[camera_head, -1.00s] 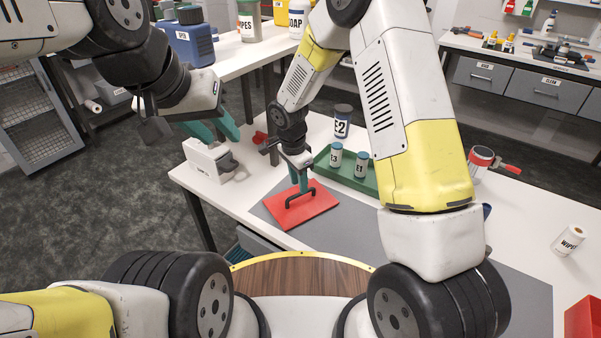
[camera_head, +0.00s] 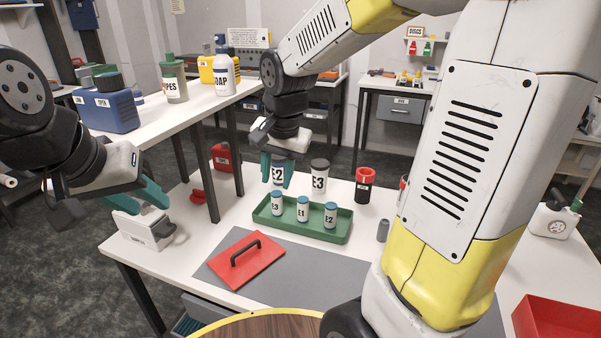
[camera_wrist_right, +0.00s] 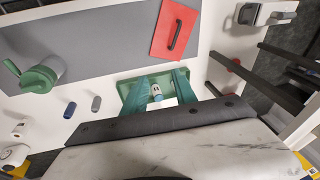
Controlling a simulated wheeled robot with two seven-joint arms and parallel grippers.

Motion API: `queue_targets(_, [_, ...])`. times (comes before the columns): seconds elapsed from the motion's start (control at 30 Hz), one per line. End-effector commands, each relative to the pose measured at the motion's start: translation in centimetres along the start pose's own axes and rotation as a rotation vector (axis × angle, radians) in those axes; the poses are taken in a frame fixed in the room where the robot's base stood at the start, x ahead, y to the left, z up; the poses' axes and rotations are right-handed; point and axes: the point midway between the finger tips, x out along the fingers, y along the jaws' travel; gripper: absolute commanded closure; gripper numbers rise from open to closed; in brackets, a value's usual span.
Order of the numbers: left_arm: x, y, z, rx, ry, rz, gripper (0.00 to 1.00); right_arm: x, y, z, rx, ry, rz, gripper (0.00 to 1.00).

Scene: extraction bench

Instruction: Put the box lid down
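The red box lid (camera_head: 255,266) with its black handle (camera_head: 245,250) lies flat on the grey mat (camera_head: 300,285). It also shows in the right wrist view (camera_wrist_right: 165,30), with nothing holding it. My right gripper (camera_head: 277,180) has teal fingers and hangs above the back left of the green tray (camera_head: 325,232), in front of the large E2 bottle. Its fingers (camera_wrist_right: 158,82) are apart and empty in the right wrist view. My left gripper (camera_head: 146,203) is open and empty at the left, above the white device.
Small bottles E3 (camera_head: 277,204), E1 (camera_head: 303,210) and E2 (camera_head: 330,215) stand in the tray. A large E3 bottle (camera_head: 319,177) and a black-and-red jar (camera_head: 363,187) stand behind. A white device (camera_head: 145,228) is at left, a red bin (camera_head: 555,320) at right.

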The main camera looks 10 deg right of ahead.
Motion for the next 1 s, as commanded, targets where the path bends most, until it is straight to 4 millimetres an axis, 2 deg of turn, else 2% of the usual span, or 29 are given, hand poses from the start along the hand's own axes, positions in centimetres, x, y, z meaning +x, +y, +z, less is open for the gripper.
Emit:
queue_targets(0.03, [0.0, 0.0, 0.0, 0.0, 0.0, 0.0, 0.64, -2.0, 1.4, 0.5, -0.044, 0.025, -0.031, 0.66])
queue_targets(0.1, [0.0, 0.0, 0.0, 0.0, 0.0, 0.0, 0.64, -4.1, 3.0, 1.5, -0.126, 0.055, -0.066, 0.66])
queue_targets(0.2, [0.0, 0.0, 0.0, 0.0, 0.0, 0.0, 0.64, -6.6, 5.2, 3.2, -0.243, 0.105, -0.111, 0.66])
queue_targets(0.33, [0.0, 0.0, 0.0, 0.0, 0.0, 0.0, 0.64, -8.7, 7.4, 5.3, -0.38, 0.171, -0.15, 0.66])
queue_targets(0.5, [0.0, 0.0, 0.0, 0.0, 0.0, 0.0, 0.64, -9.8, 8.8, 7.2, -0.492, 0.229, -0.173, 0.66])
queue_targets(0.6, [0.0, 0.0, 0.0, 0.0, 0.0, 0.0, 0.64, -10.0, 9.1, 7.6, -0.521, 0.243, -0.176, 0.66])
queue_targets(1.0, [0.0, 0.0, 0.0, 0.0, 0.0, 0.0, 0.64, -10.1, 9.2, 7.6, -0.527, 0.245, -0.177, 0.66])
